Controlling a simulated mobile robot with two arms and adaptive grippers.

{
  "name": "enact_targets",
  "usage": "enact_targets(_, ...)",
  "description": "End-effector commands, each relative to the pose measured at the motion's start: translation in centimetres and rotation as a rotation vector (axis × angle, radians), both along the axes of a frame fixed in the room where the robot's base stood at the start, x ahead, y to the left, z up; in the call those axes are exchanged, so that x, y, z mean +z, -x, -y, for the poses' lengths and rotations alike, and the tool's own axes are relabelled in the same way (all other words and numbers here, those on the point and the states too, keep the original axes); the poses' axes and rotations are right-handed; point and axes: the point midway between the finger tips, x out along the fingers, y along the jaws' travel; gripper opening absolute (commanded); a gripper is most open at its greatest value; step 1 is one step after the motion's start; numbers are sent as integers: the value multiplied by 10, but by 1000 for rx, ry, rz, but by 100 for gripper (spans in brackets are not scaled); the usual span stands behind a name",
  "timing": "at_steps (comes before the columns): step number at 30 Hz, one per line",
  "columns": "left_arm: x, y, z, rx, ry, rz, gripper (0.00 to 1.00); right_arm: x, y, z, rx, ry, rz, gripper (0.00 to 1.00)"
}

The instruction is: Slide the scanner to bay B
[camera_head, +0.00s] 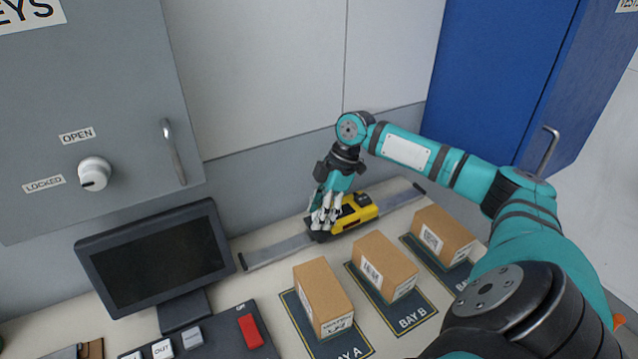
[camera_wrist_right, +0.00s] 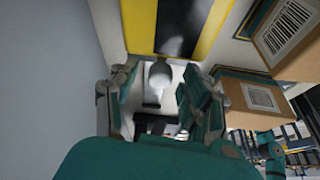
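The scanner (camera_head: 358,212), a yellow and black unit, sits on a grey rail (camera_head: 283,247) behind the boxes. It stands roughly behind the bay B box (camera_head: 384,266); exact alignment is hard to tell. Its yellow and black body (camera_wrist_right: 178,28) fills the top of the wrist view. My right gripper (camera_head: 322,222) points down at the scanner's left end. In the wrist view its fingers (camera_wrist_right: 160,98) stand apart on either side of a pale knob (camera_wrist_right: 160,74), with gaps visible; contact is unclear. The bay B mat (camera_head: 412,317) carries its label in front. My left gripper is not in view.
The bay A box (camera_head: 323,297) and a third box (camera_head: 442,234) flank bay B in front of the rail. A dark monitor (camera_head: 155,262) and a button panel with a red button (camera_head: 250,330) stand at left. A grey wall cabinet (camera_head: 95,120) hangs above.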

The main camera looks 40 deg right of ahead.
Motion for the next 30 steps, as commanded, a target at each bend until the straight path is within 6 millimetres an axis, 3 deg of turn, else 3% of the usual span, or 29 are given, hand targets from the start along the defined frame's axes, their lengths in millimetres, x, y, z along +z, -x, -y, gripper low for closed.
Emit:
enact_targets(8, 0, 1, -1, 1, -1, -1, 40, 5, 0, 2, 0, 1, 0, 47)
enact_targets(21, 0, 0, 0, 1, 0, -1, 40, 84, 9, 34, -2, 1, 4, 47)
enact_targets(30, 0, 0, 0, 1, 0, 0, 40, 110, 13, 44, 0, 0, 0, 47)
